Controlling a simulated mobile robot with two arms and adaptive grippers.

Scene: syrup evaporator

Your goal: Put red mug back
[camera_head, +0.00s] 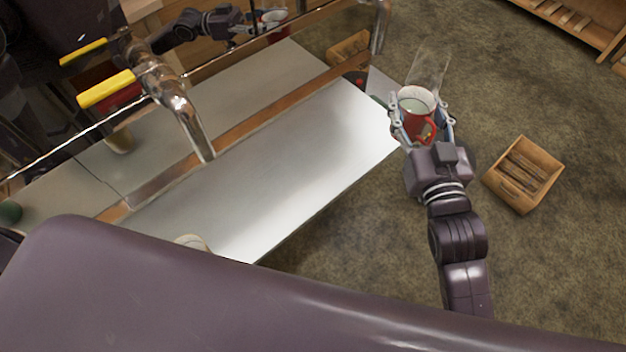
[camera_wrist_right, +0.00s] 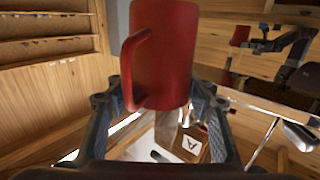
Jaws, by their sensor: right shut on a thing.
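The red mug (camera_head: 409,124) with a pale inside is upright in my right gripper (camera_head: 422,120), to the right of the pale metal counter. The gripper is shut on the mug, one finger on each side. In the right wrist view the mug (camera_wrist_right: 168,55) fills the upper middle, its handle to the left, between the two fingers (camera_wrist_right: 165,105). A smaller red mug and a dark arm at the top left of the head view look like a reflection. My left gripper is not in view.
The counter (camera_head: 290,165) has a steel spout (camera_head: 180,105) with yellow-handled valves above it. A wooden crate (camera_head: 524,174) stands on the floor at right. A clear panel (camera_head: 430,68) shows behind the mug. Wooden shelves (camera_head: 580,22) are at top right; floor between is free.

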